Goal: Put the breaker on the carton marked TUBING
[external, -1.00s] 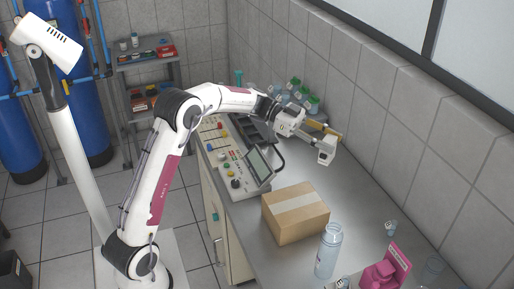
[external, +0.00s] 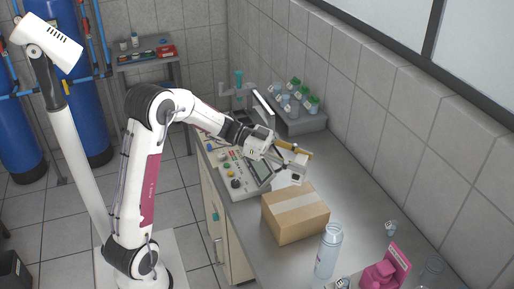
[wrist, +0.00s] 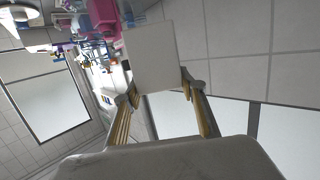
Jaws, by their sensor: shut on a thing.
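My gripper (external: 292,161) is shut on the breaker (external: 299,171), a small white block, above the bench near the back edge of the carton. In the wrist view the breaker (wrist: 155,55) is a plain pale face between the two fingertips of my gripper (wrist: 160,87). A brown cardboard carton (external: 288,225) with a pale tape strip across its top sits closed on the bench. The breaker appears just behind and above its top; the exact gap cannot be told. No TUBING marking is readable on the carton.
A control panel (external: 236,184) with coloured buttons and a tilted screen stands left of the carton. A clear bottle (external: 328,251) and a pink holder (external: 385,272) stand in front. A grey rack (external: 305,122) of green-capped bottles is at the back. The bench right of the carton is clear.

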